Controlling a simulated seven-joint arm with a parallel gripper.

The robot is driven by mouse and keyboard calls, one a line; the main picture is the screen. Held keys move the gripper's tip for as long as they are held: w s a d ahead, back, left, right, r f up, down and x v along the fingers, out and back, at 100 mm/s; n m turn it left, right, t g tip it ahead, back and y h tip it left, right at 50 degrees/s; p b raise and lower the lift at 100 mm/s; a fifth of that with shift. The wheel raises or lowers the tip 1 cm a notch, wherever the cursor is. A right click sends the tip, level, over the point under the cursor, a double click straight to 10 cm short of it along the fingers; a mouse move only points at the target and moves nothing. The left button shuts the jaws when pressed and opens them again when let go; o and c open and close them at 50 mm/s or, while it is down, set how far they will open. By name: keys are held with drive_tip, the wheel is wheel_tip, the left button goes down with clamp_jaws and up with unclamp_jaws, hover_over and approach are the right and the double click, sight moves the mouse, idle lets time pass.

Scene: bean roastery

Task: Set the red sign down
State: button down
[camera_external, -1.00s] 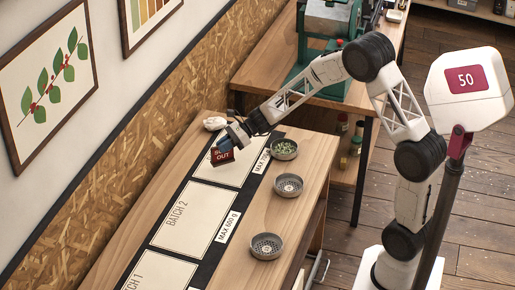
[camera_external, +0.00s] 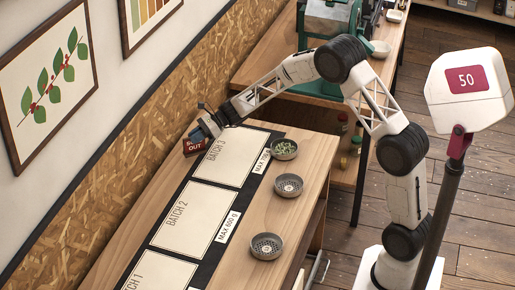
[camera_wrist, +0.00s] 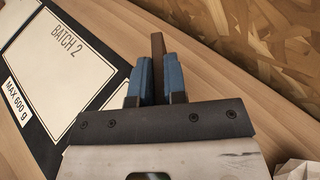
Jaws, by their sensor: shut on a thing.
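In the wrist view the sign (camera_wrist: 158,44) shows as a thin brown edge between the blue fingertips of my gripper (camera_wrist: 154,80). The sign is at or very near the bench top; I cannot tell whether it touches.
The BATCH 3 card (camera_external: 231,160) and BATCH 2 card (camera_external: 193,214) lie on a dark strip. Bowls stand along the right: one with green beans (camera_external: 284,149), then an empty-looking one (camera_external: 289,185) and another (camera_external: 267,246). A chipboard wall (camera_external: 110,160) borders the bench at left.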

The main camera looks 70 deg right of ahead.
sight(195, 150)
drive_tip(key=shift+w+f, duration=0.1)
drive_tip(key=shift+w, duration=0.2)
drive_tip(key=shift+f, duration=0.1)
drive_tip(key=shift+f, duration=1.65)
drive_tip(key=shift+f, duration=0.1)
drive_tip(key=c, duration=1.2)
unclamp_jaws()
drive_tip(key=shift+o, duration=0.2)
drive_tip(key=shift+s+d+r, duration=0.15)
drive_tip(key=shift+d+r, duration=0.05)
drive_tip(key=v, duration=1.1)
drive_tip(key=shift+s+d, duration=0.2)
